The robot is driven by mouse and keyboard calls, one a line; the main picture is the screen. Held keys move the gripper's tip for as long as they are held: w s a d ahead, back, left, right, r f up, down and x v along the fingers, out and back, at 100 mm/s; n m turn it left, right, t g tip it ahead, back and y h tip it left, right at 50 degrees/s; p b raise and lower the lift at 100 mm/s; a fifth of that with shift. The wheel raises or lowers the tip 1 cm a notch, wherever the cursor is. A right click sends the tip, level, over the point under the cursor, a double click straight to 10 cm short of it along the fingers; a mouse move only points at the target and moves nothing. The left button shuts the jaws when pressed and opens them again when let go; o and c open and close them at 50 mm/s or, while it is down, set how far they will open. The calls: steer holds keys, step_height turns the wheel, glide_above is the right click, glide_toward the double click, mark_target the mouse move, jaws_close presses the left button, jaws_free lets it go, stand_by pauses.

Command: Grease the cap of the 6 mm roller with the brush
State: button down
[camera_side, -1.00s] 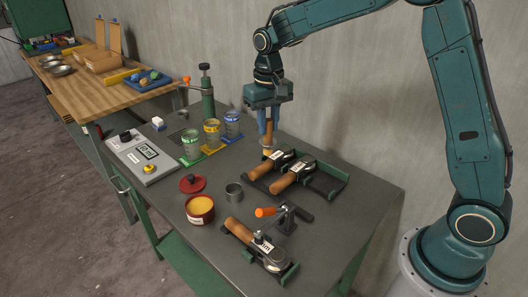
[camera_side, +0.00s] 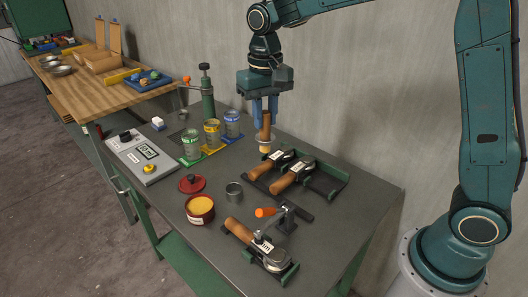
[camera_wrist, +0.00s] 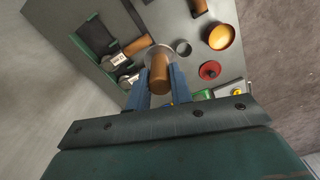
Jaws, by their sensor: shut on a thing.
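My gripper (camera_side: 265,108) is shut on the brown handle of the brush (camera_side: 265,128), held upright with its pale yellow tip down. The wrist view also shows the brush (camera_wrist: 159,70) between the blue fingers. One brown-handled roller (camera_side: 240,229) with a metal head lies in a holder at the front; its label ends in "mm", the number unclear. Two similar rollers, a left one (camera_side: 261,168) and a right one (camera_side: 284,181), lie in the green rack. An open red tin of yellow grease (camera_side: 200,208) stands left of the front roller.
A red lid (camera_side: 192,184) and a small metal cup (camera_side: 234,192) sit near the tin. An orange-handled clamp (camera_side: 285,217) stands behind the front holder. Several jars (camera_side: 212,136), a green press (camera_side: 207,95) and a grey control box (camera_side: 141,158) are to the left.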

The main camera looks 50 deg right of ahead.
steer(key=s+a, duration=1)
steer(key=s, duration=0.5)
step_height(320, 180, down, 6)
steer(key=shift+f, duration=0.25)
